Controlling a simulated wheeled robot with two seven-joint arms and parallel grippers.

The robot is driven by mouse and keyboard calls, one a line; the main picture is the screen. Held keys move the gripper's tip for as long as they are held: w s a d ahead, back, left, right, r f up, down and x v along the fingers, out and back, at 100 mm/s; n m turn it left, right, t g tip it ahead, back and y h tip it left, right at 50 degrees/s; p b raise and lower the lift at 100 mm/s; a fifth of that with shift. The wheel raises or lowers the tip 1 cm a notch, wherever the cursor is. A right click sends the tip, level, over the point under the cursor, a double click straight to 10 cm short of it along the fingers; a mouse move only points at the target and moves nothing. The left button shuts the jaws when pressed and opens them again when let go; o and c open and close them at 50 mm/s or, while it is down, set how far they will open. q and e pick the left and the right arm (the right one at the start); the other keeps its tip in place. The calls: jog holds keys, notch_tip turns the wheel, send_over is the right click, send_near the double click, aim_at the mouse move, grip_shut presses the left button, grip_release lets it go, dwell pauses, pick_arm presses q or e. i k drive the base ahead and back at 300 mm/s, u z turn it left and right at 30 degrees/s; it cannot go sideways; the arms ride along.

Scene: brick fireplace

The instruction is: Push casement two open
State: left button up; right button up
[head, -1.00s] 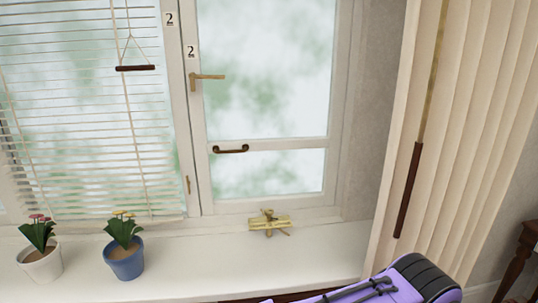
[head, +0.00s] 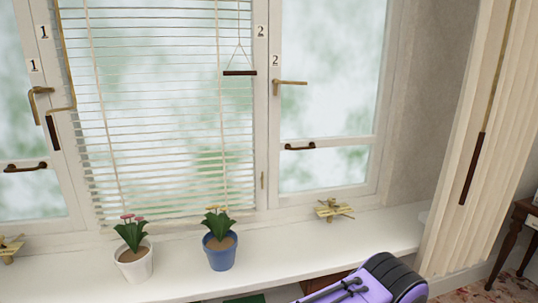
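Casement two (head: 328,68), marked with a "2" label on its frame, is at the right of the window in the head view and looks closed in its frame. Its brass lever handle (head: 291,83) sits on the left stile and points right, about horizontal. A dark pull handle (head: 300,147) is on its lower crossbar. A purple and black part (head: 372,283) at the bottom looks like my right arm. Neither gripper shows.
Casement one (head: 28,120), labelled "1", is at the left. A blind (head: 155,110) hangs between the casements. A white pot (head: 135,264) and a blue pot (head: 219,254) with flowers stand on the sill (head: 290,236). A curtain (head: 490,130) hangs right.

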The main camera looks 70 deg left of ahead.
aim_at(375, 140)
jog(key=k, duration=0.1)
jog(key=u, duration=1.05)
